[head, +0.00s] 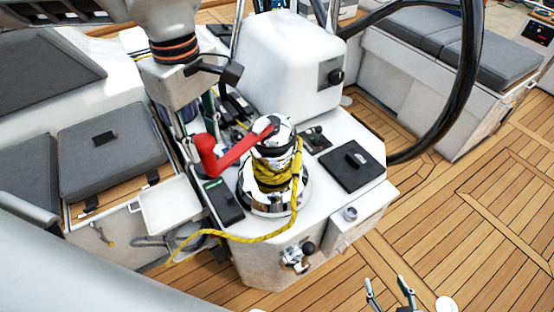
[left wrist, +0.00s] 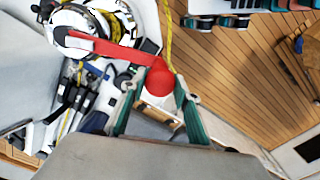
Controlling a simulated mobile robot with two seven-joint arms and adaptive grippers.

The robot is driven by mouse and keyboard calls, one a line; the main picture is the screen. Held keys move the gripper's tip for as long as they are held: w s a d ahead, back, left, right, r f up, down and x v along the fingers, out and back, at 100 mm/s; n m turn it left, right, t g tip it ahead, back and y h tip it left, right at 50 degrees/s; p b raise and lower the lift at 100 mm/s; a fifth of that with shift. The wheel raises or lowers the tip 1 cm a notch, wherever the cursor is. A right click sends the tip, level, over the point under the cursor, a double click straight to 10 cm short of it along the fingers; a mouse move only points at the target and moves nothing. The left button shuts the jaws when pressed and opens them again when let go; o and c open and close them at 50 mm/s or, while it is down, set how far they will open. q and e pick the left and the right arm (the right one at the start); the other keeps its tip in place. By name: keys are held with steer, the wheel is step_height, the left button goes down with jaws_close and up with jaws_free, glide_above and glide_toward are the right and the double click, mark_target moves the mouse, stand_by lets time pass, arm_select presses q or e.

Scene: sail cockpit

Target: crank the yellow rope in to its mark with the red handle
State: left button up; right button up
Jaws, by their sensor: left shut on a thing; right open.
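The red handle (head: 232,150) sits in the top of the chrome winch (head: 274,200), its arm pointing left to an upright knob. The yellow rope (head: 275,170) is wrapped around the drum, and its tail hangs over the left front edge of the console. My left gripper (head: 197,142) is shut on the knob of the handle; the left wrist view shows the red knob (left wrist: 160,80) between its fingers. The rope (left wrist: 168,35) passes beyond the knob there. I cannot make out a mark on the rope. My right gripper (head: 390,292) is open and empty at the bottom edge, away from the winch.
A black steering wheel (head: 465,90) stands at the right. Grey cushions (head: 110,150) lie at the left. The teak floor (head: 440,215) at the right is clear.

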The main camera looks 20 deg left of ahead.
arm_select(q)
steer(key=shift+w+a+r+m+p, duration=0.15)
steer(key=shift+w+a+m+p, duration=0.2)
steer(key=shift+a+p, duration=0.25)
steer(key=o, duration=1.3)
steer(key=o, duration=0.3)
steer(key=shift+o, duration=0.2)
